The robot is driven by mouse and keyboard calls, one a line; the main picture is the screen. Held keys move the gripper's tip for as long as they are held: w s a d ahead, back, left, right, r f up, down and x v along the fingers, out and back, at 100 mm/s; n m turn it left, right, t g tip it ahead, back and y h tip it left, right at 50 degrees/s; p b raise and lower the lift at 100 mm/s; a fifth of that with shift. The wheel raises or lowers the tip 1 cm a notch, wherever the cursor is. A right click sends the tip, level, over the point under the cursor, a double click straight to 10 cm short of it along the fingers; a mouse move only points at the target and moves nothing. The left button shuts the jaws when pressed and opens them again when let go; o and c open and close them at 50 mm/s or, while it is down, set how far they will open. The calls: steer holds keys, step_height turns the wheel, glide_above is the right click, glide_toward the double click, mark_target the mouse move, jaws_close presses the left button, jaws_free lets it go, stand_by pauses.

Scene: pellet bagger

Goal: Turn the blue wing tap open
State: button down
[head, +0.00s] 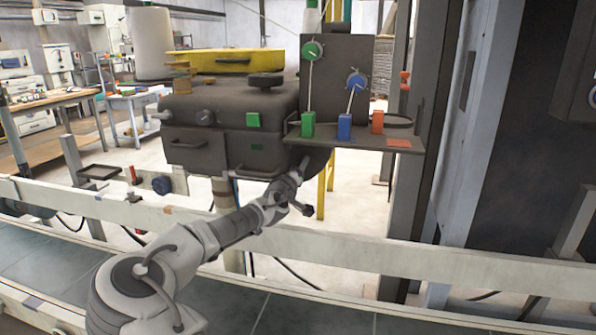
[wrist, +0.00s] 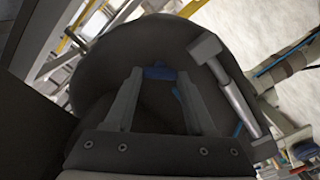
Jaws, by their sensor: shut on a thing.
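The blue wing tap (wrist: 158,73) shows in the wrist view as a small blue piece between my fingertips, against a large dark rounded body (wrist: 105,62). My gripper (wrist: 160,80) is shut on it, and the fingers hide much of it. In the head view my gripper (head: 303,168) reaches up under the dark machine, just below the small shelf. I cannot make out the tap there; the gripper and the machine hide it. How far the tap is turned cannot be told.
The shelf (head: 350,148) carries green (head: 308,124), blue (head: 345,127) and orange (head: 377,121) blocks close above my gripper. A panel (head: 335,75) with green and blue dials stands behind them. A grey post (head: 400,190) stands right.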

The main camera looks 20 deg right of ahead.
steer(key=shift+f+n+b, duration=0.1)
steer(key=shift+n+b, duration=0.75)
steer(key=shift+n, duration=3.75)
steer(key=shift+c, duration=1.2)
jaws_free()
steer(key=shift+s+a, duration=0.1)
steer(key=p+v, duration=0.2)
steer(key=v, duration=1.5)
